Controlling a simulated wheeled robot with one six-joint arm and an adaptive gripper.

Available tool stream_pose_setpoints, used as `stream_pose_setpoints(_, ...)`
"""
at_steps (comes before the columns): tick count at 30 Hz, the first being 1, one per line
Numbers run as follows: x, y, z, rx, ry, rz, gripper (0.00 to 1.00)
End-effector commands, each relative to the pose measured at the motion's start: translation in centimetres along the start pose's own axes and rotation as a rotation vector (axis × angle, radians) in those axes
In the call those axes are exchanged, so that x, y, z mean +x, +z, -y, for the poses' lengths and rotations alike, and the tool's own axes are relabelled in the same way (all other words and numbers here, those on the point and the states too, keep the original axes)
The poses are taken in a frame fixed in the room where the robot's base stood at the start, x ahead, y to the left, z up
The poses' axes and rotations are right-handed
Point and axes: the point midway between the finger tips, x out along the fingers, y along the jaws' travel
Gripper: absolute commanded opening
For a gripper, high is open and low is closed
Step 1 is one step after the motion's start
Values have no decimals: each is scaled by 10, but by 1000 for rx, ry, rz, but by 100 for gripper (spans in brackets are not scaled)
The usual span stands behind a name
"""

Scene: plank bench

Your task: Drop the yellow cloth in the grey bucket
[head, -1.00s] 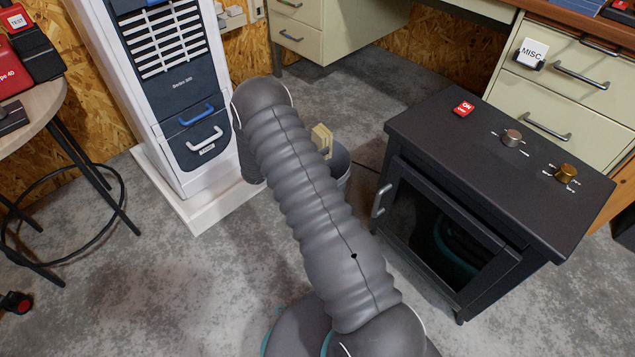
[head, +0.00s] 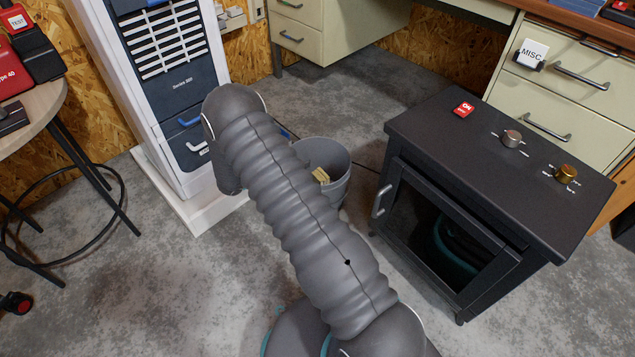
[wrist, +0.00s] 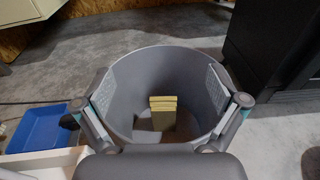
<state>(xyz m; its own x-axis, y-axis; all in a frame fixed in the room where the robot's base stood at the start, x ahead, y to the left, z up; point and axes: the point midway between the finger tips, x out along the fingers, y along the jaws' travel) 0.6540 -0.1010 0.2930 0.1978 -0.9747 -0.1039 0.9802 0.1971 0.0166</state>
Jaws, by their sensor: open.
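The yellow cloth (head: 321,175) looks like a small folded block. It is inside the grey bucket (head: 332,155), which stands on the floor left of the black stove-like cabinet. In the wrist view the cloth (wrist: 162,112) is within the walls of the bucket (wrist: 155,65), and I cannot tell whether it touches the bottom. My gripper (wrist: 160,88) is open, with its two fingers spread wide on either side of the bucket mouth and apart from the cloth. In the head view my arm hides the gripper and part of the bucket.
The black cabinet (head: 480,140) with knobs stands close to the bucket's right. A white and blue tower unit (head: 170,90) is to the left. A blue tray (wrist: 40,125) shows left of the bucket in the wrist view. A round stool (head: 45,95) stands far left.

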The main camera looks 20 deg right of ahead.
Motion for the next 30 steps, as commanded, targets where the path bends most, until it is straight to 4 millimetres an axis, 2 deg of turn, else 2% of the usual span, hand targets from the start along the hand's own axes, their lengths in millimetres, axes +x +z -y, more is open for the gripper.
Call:
stream_pose_setpoints(3, -22, 0, -1, 0, 2, 1, 96)
stream_pose_setpoints(9, -41, 0, 0, 0, 0, 0, 96)
stream_pose_setpoints(26, -45, 0, 0, 4, -1, 0, 96)
stream_pose_setpoints(30, -45, -12, 5, 51, -23, -54, 96)
